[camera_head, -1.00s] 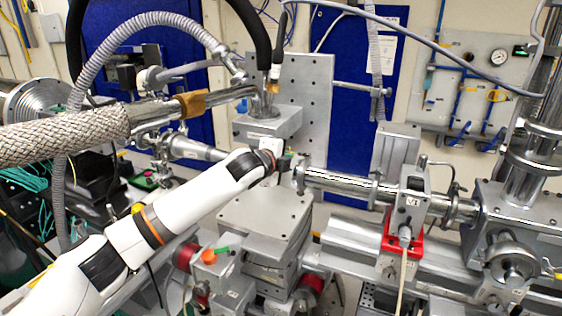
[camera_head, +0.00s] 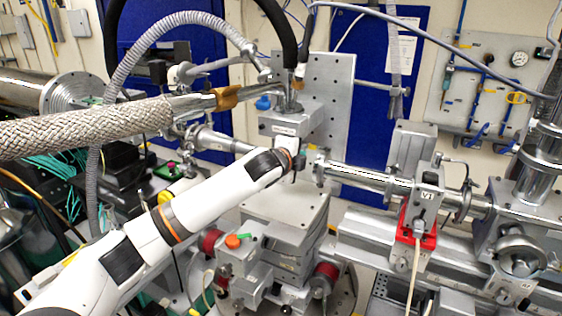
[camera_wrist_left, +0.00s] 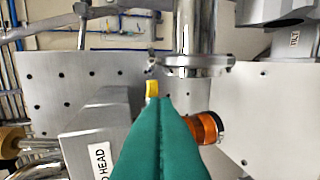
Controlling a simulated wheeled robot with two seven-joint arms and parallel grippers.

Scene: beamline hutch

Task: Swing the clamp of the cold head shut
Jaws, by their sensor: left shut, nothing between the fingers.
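The cold head (camera_head: 291,122) is a grey block with a white label on its front, in the upper middle of the head view. In the left wrist view its labelled side (camera_wrist_left: 95,150) fills the lower left. My left gripper (camera_head: 299,164) is shut and empty, just below and in front of the cold head. Its green fingers (camera_wrist_left: 160,125) are pressed together in the wrist view. A small yellow tip (camera_wrist_left: 152,88) shows just beyond them; I cannot tell whether they touch it. A round pipe flange (camera_wrist_left: 200,65) lies past the fingertips. The clamp's position is not clear. My right gripper is out of view.
A steel beam pipe (camera_head: 365,180) runs right from near my gripper to a valve block on a red bracket (camera_head: 418,236). A perforated plate (camera_head: 333,95) stands behind the cold head. A braided hose (camera_head: 90,128) and a grey corrugated hose (camera_head: 118,75) crowd the left.

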